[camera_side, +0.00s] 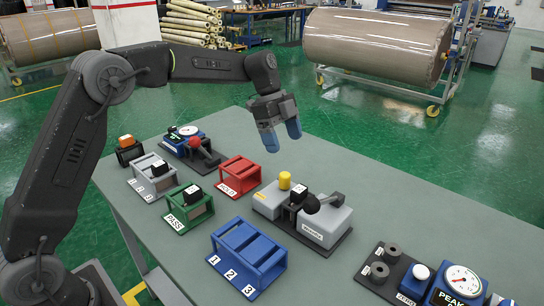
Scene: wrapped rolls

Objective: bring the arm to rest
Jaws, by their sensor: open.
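My gripper (282,139) hangs over the far edge of the grey table (350,180), with its two blue fingers pointing down. The fingers are apart and nothing shows between them. It is raised above the tabletop, up and to the right of the red rack (240,176), and does not appear to touch anything. My arm reaches in from the left, its upper links bent well above the table.
On the table stand a grey rack (151,177), a green PASS rack (188,208), a blue numbered rack (247,257), a grey fixture (322,222) with a yellow cap and black lever, and gauge units (462,281) (189,131).

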